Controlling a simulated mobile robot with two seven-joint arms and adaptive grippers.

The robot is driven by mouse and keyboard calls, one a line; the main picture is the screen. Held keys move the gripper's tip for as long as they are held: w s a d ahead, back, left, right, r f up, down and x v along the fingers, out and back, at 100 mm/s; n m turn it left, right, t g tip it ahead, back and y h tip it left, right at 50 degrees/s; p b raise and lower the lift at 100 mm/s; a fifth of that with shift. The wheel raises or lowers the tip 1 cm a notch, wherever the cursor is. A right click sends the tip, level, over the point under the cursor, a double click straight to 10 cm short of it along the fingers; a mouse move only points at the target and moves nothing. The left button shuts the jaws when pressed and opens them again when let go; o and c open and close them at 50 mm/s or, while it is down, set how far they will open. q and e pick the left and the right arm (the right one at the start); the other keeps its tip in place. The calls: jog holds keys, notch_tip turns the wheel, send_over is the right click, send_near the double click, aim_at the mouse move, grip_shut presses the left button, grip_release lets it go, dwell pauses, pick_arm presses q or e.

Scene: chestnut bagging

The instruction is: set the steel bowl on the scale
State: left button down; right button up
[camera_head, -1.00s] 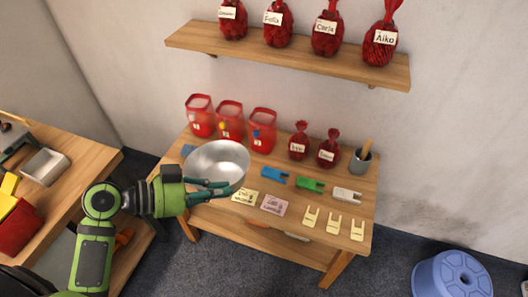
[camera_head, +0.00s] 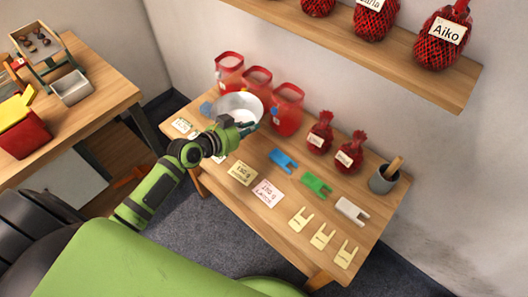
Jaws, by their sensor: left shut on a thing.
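The steel bowl (camera_head: 237,105) is over the back left of the wooden table, in front of the red bags. My left gripper (camera_head: 246,128) is at its near right side, shut on the bowl's rim. The hand hides part of the bowl's near side. I cannot tell whether the bowl touches anything beneath it. A small blue thing (camera_head: 206,108) shows at the bowl's left edge; most of it is hidden, and I cannot tell whether it is the scale. My right gripper is not in view.
Three red bags (camera_head: 287,112) stand along the wall. Tied red bags (camera_head: 350,152), blue, green and white clips (camera_head: 316,184), label cards (camera_head: 267,193) and a grey cup (camera_head: 382,180) fill the table's right. A shelf (camera_head: 400,60) overhangs the back. A side table (camera_head: 110,90) stands left.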

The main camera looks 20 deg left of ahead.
pick_arm(q)
notch_tip(320, 180, down, 5)
jog(key=shift+d+f+b, duration=0.1)
jog(key=shift+b, duration=0.55)
jog(key=shift+w+f+b, duration=0.1)
jog(key=shift+f+b, duration=0.45)
jog(key=shift+f, duration=0.95)
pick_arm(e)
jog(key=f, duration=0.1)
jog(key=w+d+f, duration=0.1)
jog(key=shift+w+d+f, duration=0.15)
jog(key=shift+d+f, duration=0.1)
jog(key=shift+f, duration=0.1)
pick_arm(q)
jog(key=c, duration=1.4)
grip_release()
jog(key=shift+o, duration=0.2)
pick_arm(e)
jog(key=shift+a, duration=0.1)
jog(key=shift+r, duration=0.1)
